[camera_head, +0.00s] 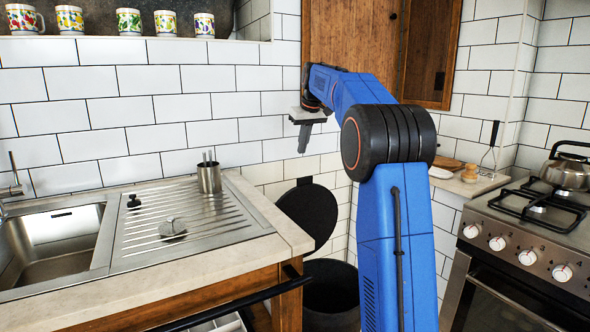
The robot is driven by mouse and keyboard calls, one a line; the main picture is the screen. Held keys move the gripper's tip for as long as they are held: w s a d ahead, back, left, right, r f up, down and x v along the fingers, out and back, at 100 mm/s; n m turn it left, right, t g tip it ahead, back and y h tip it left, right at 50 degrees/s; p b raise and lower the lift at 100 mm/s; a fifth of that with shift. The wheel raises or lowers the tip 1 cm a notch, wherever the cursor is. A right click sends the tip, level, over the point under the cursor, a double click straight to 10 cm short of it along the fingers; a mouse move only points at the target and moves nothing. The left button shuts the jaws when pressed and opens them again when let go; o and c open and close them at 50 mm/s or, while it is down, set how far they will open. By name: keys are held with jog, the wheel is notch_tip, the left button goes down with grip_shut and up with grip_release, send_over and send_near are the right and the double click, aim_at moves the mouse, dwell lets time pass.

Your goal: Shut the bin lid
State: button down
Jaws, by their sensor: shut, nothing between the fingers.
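A black round bin (331,286) stands on the floor between the sink counter and the stove, partly hidden behind my blue arm and the counter's corner. Its black disc-shaped lid (308,212) is open, tilted up steeply at the bin's back left, near the tiled wall. My gripper (304,146) points down and is above the lid, apart from it in the picture. Its fingers are together and it holds nothing.
The sink counter (285,232) with a steel drainer and a metal cup (209,178) lies to the left. A black bar (235,300) sticks out along the counter's front. The stove (530,240) with a kettle (568,170) stands to the right.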

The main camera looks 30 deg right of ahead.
jog(key=x, duration=1.1)
jog(key=shift+s+d+r, duration=0.1)
jog(key=shift+s+r, duration=0.1)
jog(key=shift+s, duration=0.8)
jog(key=shift+s+d+r, duration=0.1)
jog(key=shift+s+r, duration=0.1)
jog(key=shift+s, duration=0.8)
jog(key=shift+s, duration=0.1)
